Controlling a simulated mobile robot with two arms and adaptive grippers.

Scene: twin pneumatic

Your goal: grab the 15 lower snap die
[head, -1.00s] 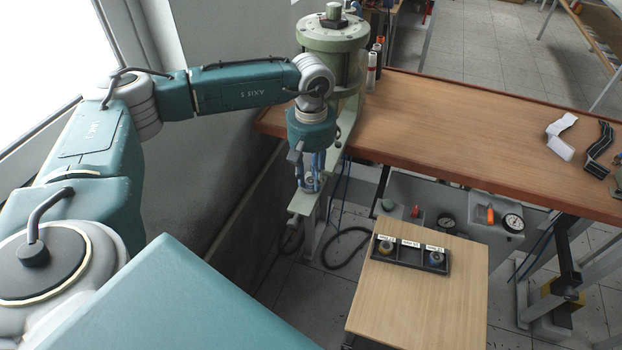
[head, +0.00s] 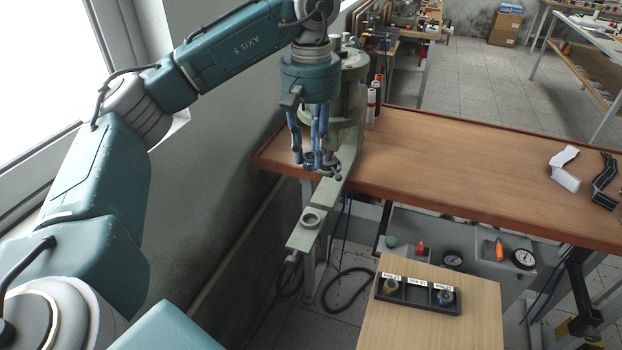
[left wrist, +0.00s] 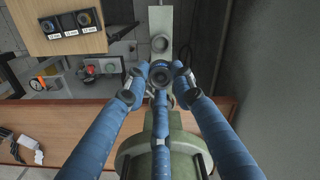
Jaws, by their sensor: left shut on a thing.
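My left gripper (head: 318,162) points down beside the green press (head: 350,115), its blue fingers closed. In the left wrist view, the left gripper (left wrist: 158,80) is shut on a small round dark die (left wrist: 160,74), with fingertips around it. In the head view the fingers largely hide this die. The press's lower arm (head: 303,236) shows a round seat (head: 312,219) with an open centre, below and nearer than the gripper. The seat also shows in the left wrist view (left wrist: 160,43), apart from the held die. My right gripper is out of view.
A black three-slot tray (head: 418,303) lies on a small wooden table (head: 430,330). Its left and right slots hold dies (head: 391,286) (head: 446,297); the middle slot looks empty. The long bench (head: 460,165) is mostly clear. Bottles (head: 372,105) stand behind the press, and a wall is at left.

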